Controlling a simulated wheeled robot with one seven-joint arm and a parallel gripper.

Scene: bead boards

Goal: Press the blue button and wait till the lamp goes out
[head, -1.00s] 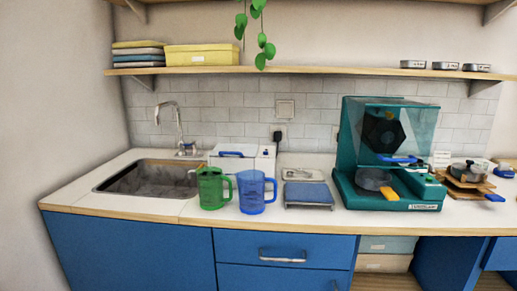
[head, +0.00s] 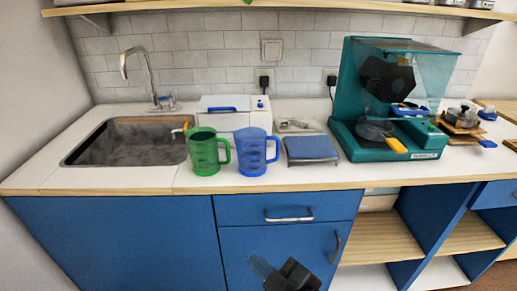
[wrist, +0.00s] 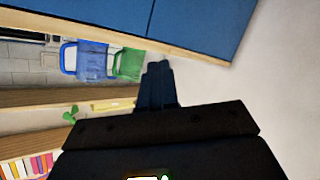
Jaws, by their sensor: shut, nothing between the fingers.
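A white box (head: 222,121) with a blue handle (head: 222,109) stands against the tiled wall behind two jugs. A small blue spot (head: 260,104), perhaps the blue button, shows on its upper right front. I cannot make out a lamp or whether one is lit. My gripper (head: 259,268) is low in front of the blue cabinet doors, below the counter edge and well apart from the box. In the wrist view my gripper (wrist: 157,70) is shut and empty, its dark fingers together.
A green jug (head: 206,155) and a blue jug (head: 252,155) stand before the box, partly hiding it. A sink (head: 125,142) is left, a blue-topped scale (head: 311,149) right, then a teal machine (head: 350,132). A shelf (head: 300,6) runs above; the counter's front strip is clear.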

